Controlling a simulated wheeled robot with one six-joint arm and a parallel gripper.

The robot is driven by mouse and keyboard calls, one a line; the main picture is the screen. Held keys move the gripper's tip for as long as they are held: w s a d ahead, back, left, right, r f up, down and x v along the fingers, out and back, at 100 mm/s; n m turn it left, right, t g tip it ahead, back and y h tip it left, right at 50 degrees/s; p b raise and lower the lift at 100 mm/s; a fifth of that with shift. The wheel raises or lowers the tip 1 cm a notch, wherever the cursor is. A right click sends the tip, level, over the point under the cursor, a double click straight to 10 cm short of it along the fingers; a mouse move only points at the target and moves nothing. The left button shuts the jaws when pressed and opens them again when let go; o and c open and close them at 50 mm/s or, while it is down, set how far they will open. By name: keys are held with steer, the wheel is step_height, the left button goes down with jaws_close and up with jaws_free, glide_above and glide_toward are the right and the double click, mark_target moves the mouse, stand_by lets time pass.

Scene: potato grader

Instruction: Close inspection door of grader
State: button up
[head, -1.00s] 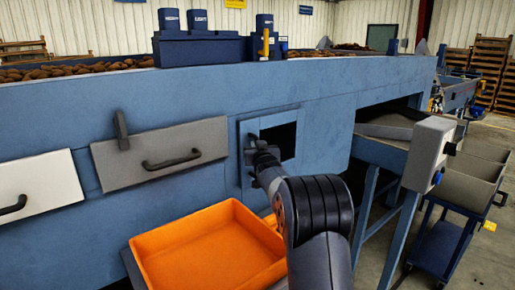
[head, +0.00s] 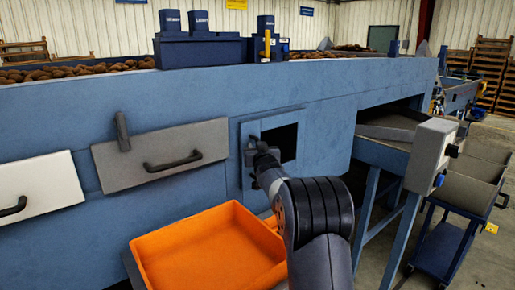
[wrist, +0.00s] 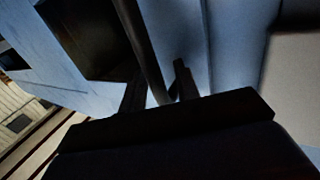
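The blue grader (head: 60,112) fills the head view. A dark square opening (head: 287,138) shows in its side, inside a raised blue frame (head: 247,186); it also shows at the upper left of the wrist view (wrist: 85,35). My gripper (head: 253,146) is at the left edge of this opening, its fingertips partly hidden by my wrist. In the wrist view my gripper (wrist: 158,88) has its fingers apart, one on each side of a dark bar (wrist: 141,45). Blue shows between the bar and the right finger. I cannot tell whether the bar is the door's handle or edge.
A grey panel (head: 120,165) with a black handle and a white panel (head: 45,190) are left of the opening. An orange bin (head: 150,250) stands below. A grey control box (head: 430,150) and a blue cart (head: 440,245) are at right.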

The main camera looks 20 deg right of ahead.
steer(key=shift+s+a+f, duration=0.1)
steer(key=s+a+b, duration=0.1)
steer(key=s+b, duration=0.2)
steer(key=s, duration=0.7)
steer(key=shift+s, duration=0.25)
steer(key=shift+w+a, duration=0.1)
steer(key=w+d+p, duration=0.1)
steer(key=w+p, duration=0.2)
steer(key=w, duration=0.7)
steer(key=shift+w+d, duration=0.2)
steer(key=shift+w, duration=0.05)
steer(key=shift+s, duration=0.15)
